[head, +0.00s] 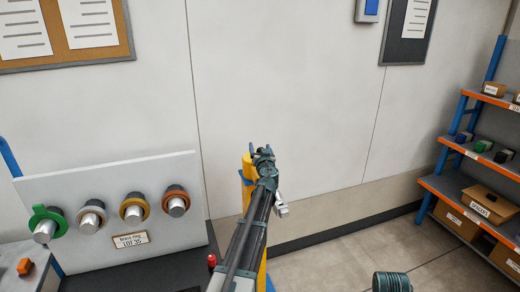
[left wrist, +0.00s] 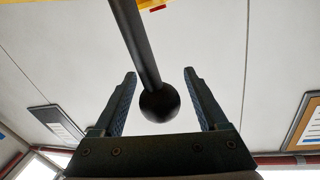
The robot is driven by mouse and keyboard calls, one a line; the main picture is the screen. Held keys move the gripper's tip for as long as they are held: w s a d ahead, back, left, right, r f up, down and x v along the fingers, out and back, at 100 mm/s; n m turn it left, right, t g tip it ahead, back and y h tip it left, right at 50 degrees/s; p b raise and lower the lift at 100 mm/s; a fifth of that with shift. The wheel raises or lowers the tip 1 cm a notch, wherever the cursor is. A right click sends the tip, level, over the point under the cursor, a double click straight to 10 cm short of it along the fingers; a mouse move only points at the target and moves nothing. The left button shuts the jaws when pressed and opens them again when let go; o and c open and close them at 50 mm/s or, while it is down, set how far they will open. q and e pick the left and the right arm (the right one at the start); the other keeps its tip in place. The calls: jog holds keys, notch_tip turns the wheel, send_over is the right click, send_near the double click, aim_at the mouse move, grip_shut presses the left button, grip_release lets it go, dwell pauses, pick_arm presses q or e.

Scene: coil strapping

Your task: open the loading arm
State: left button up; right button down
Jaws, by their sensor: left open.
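My left gripper (head: 261,152) is at the end of my outstretched left arm in the head view, beside a yellow post (head: 247,172). In the left wrist view the left gripper (left wrist: 160,74) is open. A black rod handle (left wrist: 136,45) with a round ball end (left wrist: 160,102) reaches down between its two fingers. The ball sits between the fingers, with gaps on both sides. A yellow part (left wrist: 70,3) shows at the top of that view, above the rod. In the head view my arm and gripper hide the handle. My right gripper is not in view.
A grey panel (head: 110,165) with several ringed pegs stands at left on a dark bench (head: 180,262). A red knob (head: 211,260) is near the bench's right end. Shelves (head: 462,190) with boxes stand at far right.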

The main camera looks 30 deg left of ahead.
pick_arm(q)
grip_shut()
dwell(0.3)
dwell(1.1)
